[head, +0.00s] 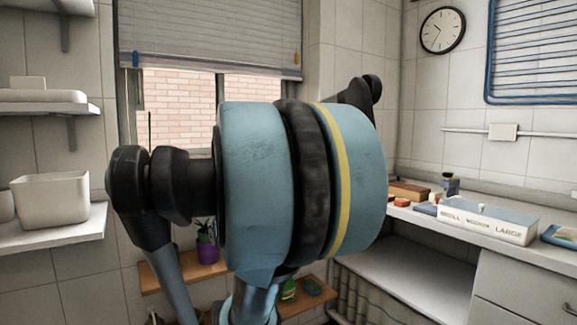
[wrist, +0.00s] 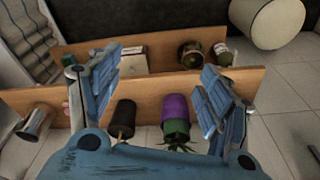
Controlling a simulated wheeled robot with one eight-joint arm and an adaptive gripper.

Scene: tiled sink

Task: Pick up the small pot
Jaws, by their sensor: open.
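A purple pot (wrist: 174,108) with a green plant stands on a wooden shelf; it also shows in the head view (head: 207,250), left of my arm. A black pot (wrist: 123,113) with a plant is beside it in the wrist view. I cannot tell which of the two is the small pot. My gripper (wrist: 162,70) is open, with one blue finger left of the black pot and the other right of the purple pot. Nothing is held between the fingers. The pots' lower plant parts are cut off by my gripper body. My gripper's fingers are not seen in the head view.
A metal cup (wrist: 36,122) stands left on the wooden shelf (wrist: 255,80). A second board holds a pale box (wrist: 133,60) and a dark green jar (wrist: 190,55). A white round container (wrist: 268,22) is at the top right. A counter (head: 455,245) is at right.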

